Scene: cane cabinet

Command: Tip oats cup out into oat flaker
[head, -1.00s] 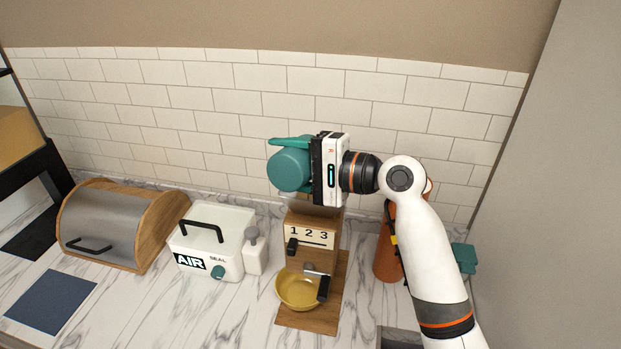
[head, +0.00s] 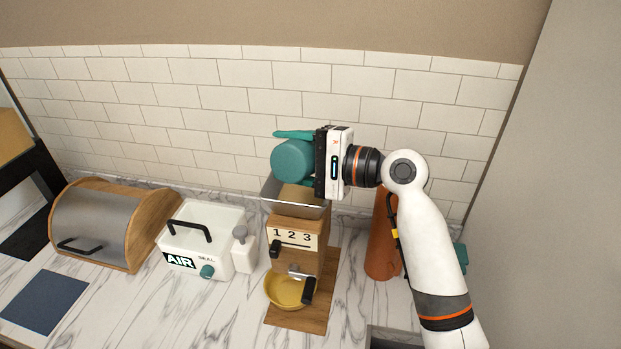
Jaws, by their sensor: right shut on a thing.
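My right gripper (head: 298,157) is shut on the teal oats cup (head: 291,160). Its fingers pass above and below the cup. The cup is tipped, with its round closed end towards me; its mouth is hidden. It is above the hopper of the wooden oat flaker (head: 296,234), which has a "1 2 3" plate on its front. A yellow bowl (head: 284,291) sits at the flaker's foot. My left gripper is not in view.
A white AIR SEAL box (head: 205,236) stands left of the flaker, and a wooden bread box (head: 110,226) farther left. An orange cylinder (head: 380,240) stands right of the flaker, partly behind my arm. The tiled wall (head: 200,120) is close behind.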

